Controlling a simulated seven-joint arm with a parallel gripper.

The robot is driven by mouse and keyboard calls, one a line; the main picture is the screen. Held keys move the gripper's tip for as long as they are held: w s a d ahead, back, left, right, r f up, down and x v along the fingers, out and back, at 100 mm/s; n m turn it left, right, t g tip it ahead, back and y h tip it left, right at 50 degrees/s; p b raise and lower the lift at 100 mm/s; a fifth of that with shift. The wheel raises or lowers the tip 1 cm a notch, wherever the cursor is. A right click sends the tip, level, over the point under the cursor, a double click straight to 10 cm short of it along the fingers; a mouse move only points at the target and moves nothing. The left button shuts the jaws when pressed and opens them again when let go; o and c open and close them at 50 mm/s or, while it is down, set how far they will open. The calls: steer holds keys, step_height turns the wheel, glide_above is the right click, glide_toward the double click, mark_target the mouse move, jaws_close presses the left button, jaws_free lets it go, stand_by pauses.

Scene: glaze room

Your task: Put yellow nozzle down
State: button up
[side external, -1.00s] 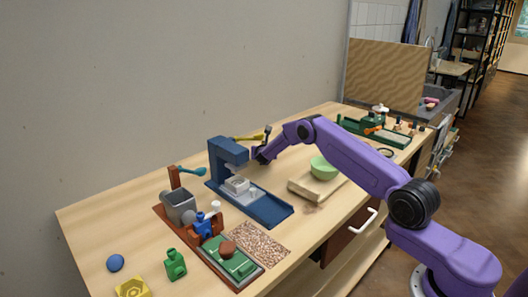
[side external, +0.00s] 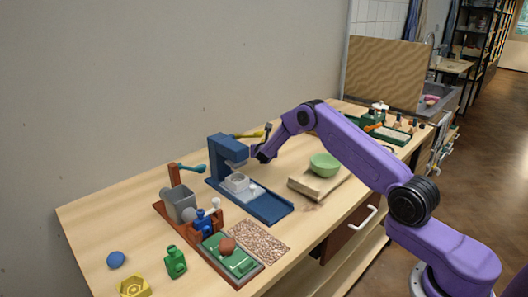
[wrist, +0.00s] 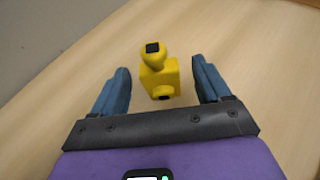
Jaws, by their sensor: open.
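The yellow nozzle (side external: 247,135), with dark ends, is behind the blue press in the side view, partly hidden by the press. In the wrist view the yellow nozzle (wrist: 160,76) shows a blocky body and a rounded part with a dark square end. My gripper (wrist: 162,82) is open, with one blue finger on each side of the nozzle and a visible gap on both sides. In the side view my gripper (side external: 264,146) is low behind the press, beside the nozzle; its fingertips are hard to make out.
The blue press (side external: 226,158) stands close in front of my gripper. A green bowl (side external: 324,164) sits on a board to the right. Bare table surrounds the nozzle.

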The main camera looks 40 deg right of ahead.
steer(key=shift+v, duration=4.1)
